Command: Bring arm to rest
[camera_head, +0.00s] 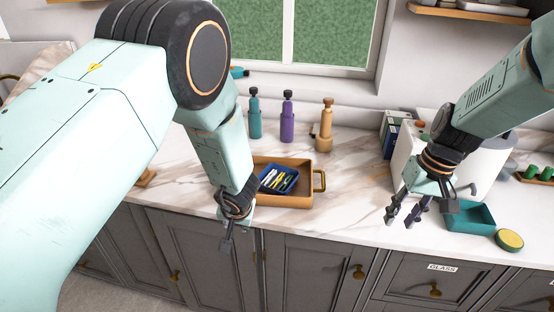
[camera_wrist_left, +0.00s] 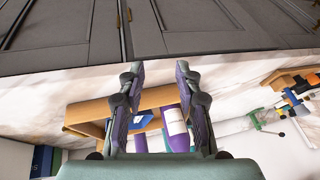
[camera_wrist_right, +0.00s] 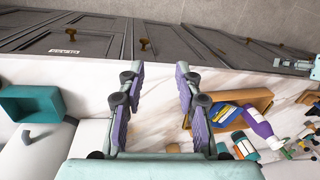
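My left gripper (camera_head: 233,232) hangs in front of the counter's front edge, near the tan tray (camera_head: 284,200). In the left wrist view its two fingers (camera_wrist_left: 160,88) are apart with nothing between them that they touch; the tray and a purple bottle (camera_wrist_left: 176,128) show beyond. My right gripper (camera_head: 405,216) is above the counter at the right, beside a teal bin (camera_head: 470,217). In the right wrist view its fingers (camera_wrist_right: 159,85) are apart and empty.
A blue container with pens (camera_head: 278,179) sits in the tray. Teal (camera_head: 255,118), purple (camera_head: 287,120) and tan (camera_head: 325,128) bottles stand behind it. A yellow-topped round thing (camera_head: 509,240) lies at the right front edge. The counter between tray and right gripper is clear.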

